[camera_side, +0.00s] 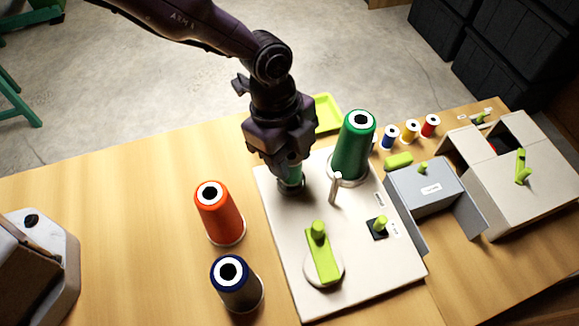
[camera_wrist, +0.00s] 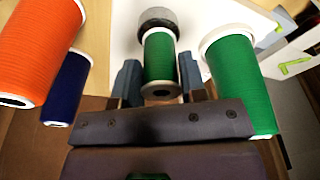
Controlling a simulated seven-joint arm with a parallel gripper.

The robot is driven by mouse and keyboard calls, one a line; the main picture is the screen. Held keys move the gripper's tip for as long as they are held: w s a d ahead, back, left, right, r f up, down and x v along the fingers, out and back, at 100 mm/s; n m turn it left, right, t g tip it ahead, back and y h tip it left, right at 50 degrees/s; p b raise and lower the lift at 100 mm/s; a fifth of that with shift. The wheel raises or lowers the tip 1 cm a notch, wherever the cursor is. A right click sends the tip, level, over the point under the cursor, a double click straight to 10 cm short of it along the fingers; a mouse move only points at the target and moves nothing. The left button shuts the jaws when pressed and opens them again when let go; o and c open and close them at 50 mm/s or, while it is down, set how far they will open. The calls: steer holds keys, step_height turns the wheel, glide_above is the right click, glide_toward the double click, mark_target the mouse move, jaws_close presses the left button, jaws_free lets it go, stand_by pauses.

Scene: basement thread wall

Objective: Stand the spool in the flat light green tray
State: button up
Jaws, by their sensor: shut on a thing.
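My gripper (camera_side: 291,176) is shut on a small green spool (camera_wrist: 158,60), with one finger on each side of it in the wrist view. In the side view the spool (camera_side: 291,185) shows only partly below the fingers, upright or nearly so, low at the left part of the white board. In the wrist view a grey round piece (camera_wrist: 159,18) lies at the spool's far end; I cannot tell whether they touch. The flat light green tray (camera_side: 328,112) lies on the table behind my gripper, partly hidden by it, and looks empty where it shows.
A tall green cone (camera_side: 353,148) stands on the white board (camera_side: 283,240), near a pale post (camera_side: 335,188) and a lime crank (camera_side: 322,262). Orange (camera_side: 218,215) and navy (camera_side: 238,287) cones stand left of the board. Small spools (camera_side: 411,131) and grey boxes (camera_side: 432,190) are at right.

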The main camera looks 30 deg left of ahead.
steer(key=shift+r, duration=1.45)
steer(key=shift+w+a+f+n+t+y, duration=0.3)
steer(key=shift+w+f+n+t, duration=0.35)
steer(key=shift+w+n, duration=2.3)
steer(key=shift+w+a+f+n+t+y, duration=0.3)
steer(key=shift+w+f+n, duration=0.6)
steer(key=shift+w+n, duration=2.05)
steer(key=shift+w+a+f+n+t+y, duration=0.3)
steer(key=shift+w+f+n+t, duration=0.35)
steer(key=shift+w+n, duration=2.3)
steer(key=shift+s+a+f, duration=0.1)
steer(key=shift+s+f, duration=0.05)
steer(key=shift+s+x, duration=0.2)
steer(key=shift+x, duration=0.65)
steer(key=shift+s+x, duration=0.15)
steer(key=shift+x, duration=0.65)
steer(key=shift+f, duration=0.1)
